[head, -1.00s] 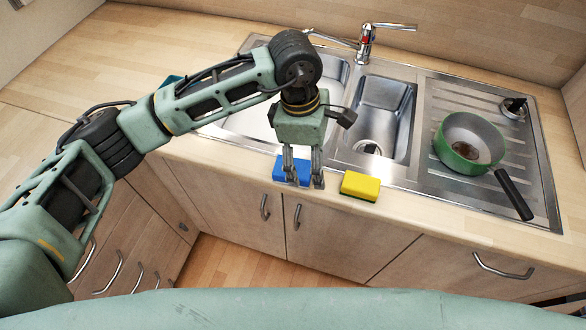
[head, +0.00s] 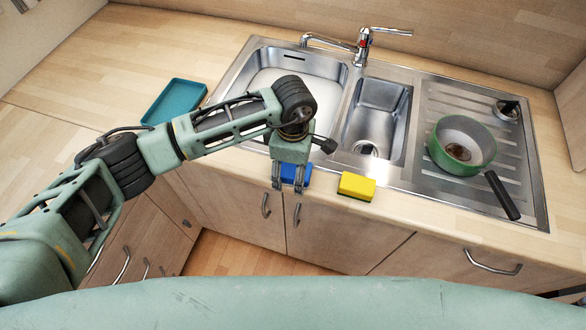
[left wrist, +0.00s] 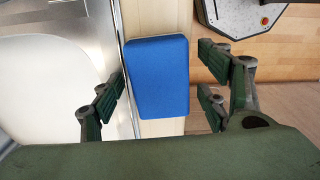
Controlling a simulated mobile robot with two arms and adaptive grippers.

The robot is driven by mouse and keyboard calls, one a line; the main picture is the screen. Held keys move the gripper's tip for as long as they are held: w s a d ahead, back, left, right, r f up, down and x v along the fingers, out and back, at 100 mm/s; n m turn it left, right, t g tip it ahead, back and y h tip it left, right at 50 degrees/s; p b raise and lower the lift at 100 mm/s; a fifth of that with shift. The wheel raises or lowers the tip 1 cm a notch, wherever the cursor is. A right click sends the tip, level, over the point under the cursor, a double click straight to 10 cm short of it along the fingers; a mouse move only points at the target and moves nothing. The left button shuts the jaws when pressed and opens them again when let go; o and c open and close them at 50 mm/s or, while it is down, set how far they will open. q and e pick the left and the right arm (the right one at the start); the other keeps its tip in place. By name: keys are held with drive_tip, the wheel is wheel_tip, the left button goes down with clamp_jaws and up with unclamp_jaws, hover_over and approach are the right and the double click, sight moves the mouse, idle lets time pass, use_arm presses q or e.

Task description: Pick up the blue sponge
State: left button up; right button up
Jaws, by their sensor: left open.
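The blue sponge (head: 296,174) lies on the counter's front strip, before the sink, and is partly hidden by my left gripper (head: 288,186) in the head view. In the left wrist view the blue sponge (left wrist: 158,77) lies between the spread fingers of my left gripper (left wrist: 165,105). The gripper is open, points down, and holds nothing. One finger pair is on the sink side, the other on the counter's front edge side. My right gripper is not in view.
A yellow sponge (head: 356,186) lies just right of the blue one. The steel sink (head: 345,128) is behind, with a green pot (head: 437,155) on its drainer. A teal tray (head: 174,101) lies on the counter at left. The counter's front edge is close.

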sight(295, 168)
use_arm(q)
drive_tip(key=c, duration=0.9)
drive_tip(key=shift+c, duration=0.2)
drive_tip(key=shift+r, duration=0.1)
drive_tip(key=shift+r+b, duration=0.55)
drive_tip(key=r+b, duration=0.1)
drive_tip(key=r, duration=0.1)
drive_tip(key=shift+d+r+b, duration=0.2)
drive_tip(key=shift+r+b, duration=0.2)
drive_tip(key=s+d+r+b, duration=0.4)
drive_tip(key=s+d+r, duration=0.3)
drive_tip(key=d, duration=0.1)
drive_tip(key=shift+s+d, duration=0.15)
drive_tip(key=shift+s, duration=0.25)
